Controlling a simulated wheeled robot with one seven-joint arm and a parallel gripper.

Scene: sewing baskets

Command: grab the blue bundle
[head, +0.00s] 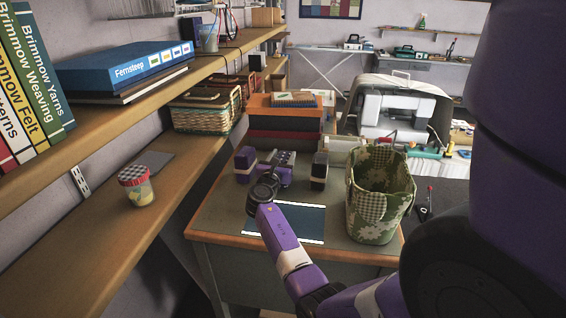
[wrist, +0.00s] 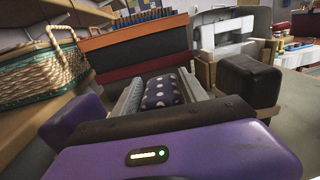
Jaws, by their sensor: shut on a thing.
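The blue bundle (wrist: 163,91) is dark navy with pale dots. In the wrist view it sits between the two grey jaws of my gripper (wrist: 160,84), which are shut on it from both sides. Its near end is hidden behind the gripper body. In the head view my gripper (head: 281,162) is over the back part of the desk, beyond the dark blue mat. There the bundle is small and mostly covered by the gripper. I cannot tell whether it touches the desk top.
Stacked orange and dark red boxes (head: 285,128) stand just behind the gripper. A green patterned fabric basket (head: 379,218) stands at the desk's right. A wicker basket (head: 205,107) and a lidded jar (head: 136,187) are on the left shelf. The dark blue mat (head: 310,222) lies bare in front.

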